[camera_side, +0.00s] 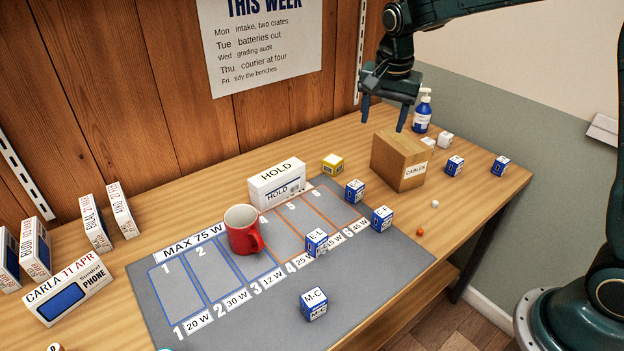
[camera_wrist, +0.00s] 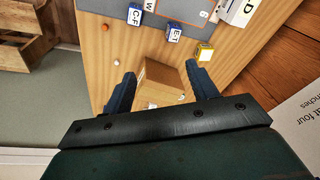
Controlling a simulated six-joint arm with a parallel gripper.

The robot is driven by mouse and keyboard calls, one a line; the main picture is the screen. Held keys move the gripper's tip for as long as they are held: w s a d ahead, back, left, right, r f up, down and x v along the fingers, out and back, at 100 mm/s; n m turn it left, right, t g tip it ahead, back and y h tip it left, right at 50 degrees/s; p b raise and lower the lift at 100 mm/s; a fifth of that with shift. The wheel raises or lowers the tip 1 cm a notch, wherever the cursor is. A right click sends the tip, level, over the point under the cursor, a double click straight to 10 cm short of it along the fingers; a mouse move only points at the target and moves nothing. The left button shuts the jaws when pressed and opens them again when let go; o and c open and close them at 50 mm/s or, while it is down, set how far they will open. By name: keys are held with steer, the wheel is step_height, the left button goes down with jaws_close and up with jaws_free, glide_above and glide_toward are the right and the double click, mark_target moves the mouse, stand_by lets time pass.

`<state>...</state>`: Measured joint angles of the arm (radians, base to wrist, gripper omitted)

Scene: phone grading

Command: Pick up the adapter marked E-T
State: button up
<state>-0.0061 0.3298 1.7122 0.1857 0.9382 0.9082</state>
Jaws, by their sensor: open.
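The adapter marked E-T is a small white and blue cube in the wrist view (camera_wrist: 174,34), near the mat's edge, its label reading E-T or similar. By its place next to the yellow cube, it matches the blue and white cube (camera_side: 354,190) at the mat's right edge in the side view, where its label is too small to read. My gripper (camera_side: 383,120) is open and empty, high over the cardboard CABLES box, behind and to the right of that cube. Its two fingers (camera_wrist: 160,76) frame the box in the wrist view.
The CABLES box (camera_side: 400,162) stands below my gripper. A cube marked C-F or E-F (camera_side: 382,218) and a yellow cube (camera_side: 332,164) flank the adapter. A HOLD box (camera_side: 277,180), red mug (camera_side: 243,232), E-L cube (camera_side: 316,243) and M-C cube (camera_side: 314,306) are on the grey mat.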

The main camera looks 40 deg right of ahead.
mark_target(355, 184)
steer(key=shift+w+d+f+m+g+h, duration=0.1)
steer(key=shift+w+d+f+m+g, duration=0.65)
steer(key=shift+f, duration=2.8)
steer(key=shift+w+d+f+m+t+h, duration=0.15)
steer(key=shift+w+f+m, duration=0.7)
steer(key=shift+w+f, duration=1.95)
steer(key=shift+w+d+f+m+g+h, duration=0.2)
steer(key=shift+w+f+m, duration=0.55)
steer(key=shift+f, duration=3.5)
steer(key=shift+d, duration=0.1)
steer(key=shift+d+f, duration=0.2)
steer(key=shift+f, duration=1.1)
steer(key=shift+d+f, duration=0.15)
steer(key=shift+f, duration=1.1)
steer(key=c, duration=1.1)
